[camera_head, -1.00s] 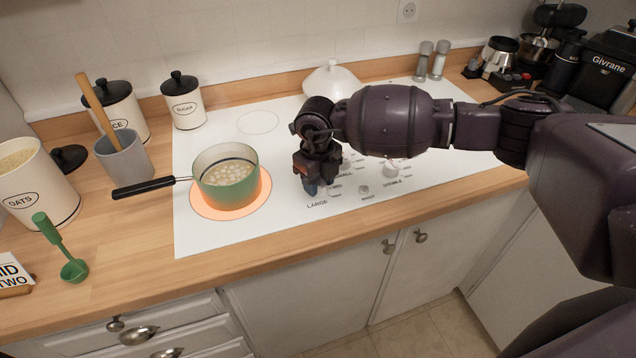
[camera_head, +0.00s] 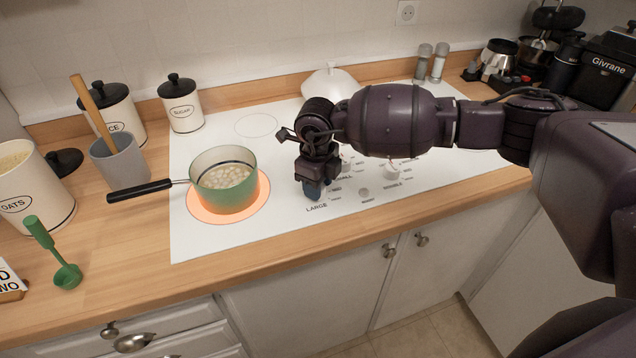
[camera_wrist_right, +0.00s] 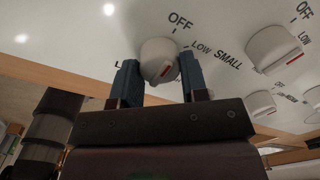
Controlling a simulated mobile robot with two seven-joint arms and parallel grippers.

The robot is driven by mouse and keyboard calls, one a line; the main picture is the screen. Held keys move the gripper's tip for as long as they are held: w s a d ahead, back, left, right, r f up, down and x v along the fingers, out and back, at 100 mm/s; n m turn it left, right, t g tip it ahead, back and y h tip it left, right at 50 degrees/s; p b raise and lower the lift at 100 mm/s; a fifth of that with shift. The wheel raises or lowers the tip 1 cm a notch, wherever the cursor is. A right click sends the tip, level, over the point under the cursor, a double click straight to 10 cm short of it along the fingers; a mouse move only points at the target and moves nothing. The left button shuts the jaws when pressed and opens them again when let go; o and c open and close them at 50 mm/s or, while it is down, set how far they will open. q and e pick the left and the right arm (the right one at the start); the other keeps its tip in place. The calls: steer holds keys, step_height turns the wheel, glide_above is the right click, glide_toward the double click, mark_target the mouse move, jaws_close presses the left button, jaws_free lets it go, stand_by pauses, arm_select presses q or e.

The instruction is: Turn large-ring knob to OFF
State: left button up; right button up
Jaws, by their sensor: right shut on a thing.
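The large-ring knob (camera_wrist_right: 159,58) is a white round knob with a red mark, seen between my fingers in the right wrist view. The word OFF is printed beyond it, to the upper right, and LOW to its right. The red mark is on the knob's near side, away from OFF. My right gripper (camera_wrist_right: 160,82) is shut on this knob, one blue finger on each side. In the head view my right gripper (camera_head: 314,190) points down at the hob beside the word LARGE and hides the knob. My left gripper is not in view.
A green pot (camera_head: 224,188) of pale round pieces stands on a glowing orange ring (camera_head: 260,200), its black handle pointing left. Other white knobs (camera_wrist_right: 274,48) sit right of the held one. A white lidded dish (camera_head: 332,82) stands behind my right arm.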

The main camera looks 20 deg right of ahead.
steer(key=o, duration=0.9)
steer(key=shift+r, duration=0.1)
step_height(320, 180, up, 11)
steer(key=shift+s+a+f, duration=0.1)
steer(key=shift+f, duration=0.1)
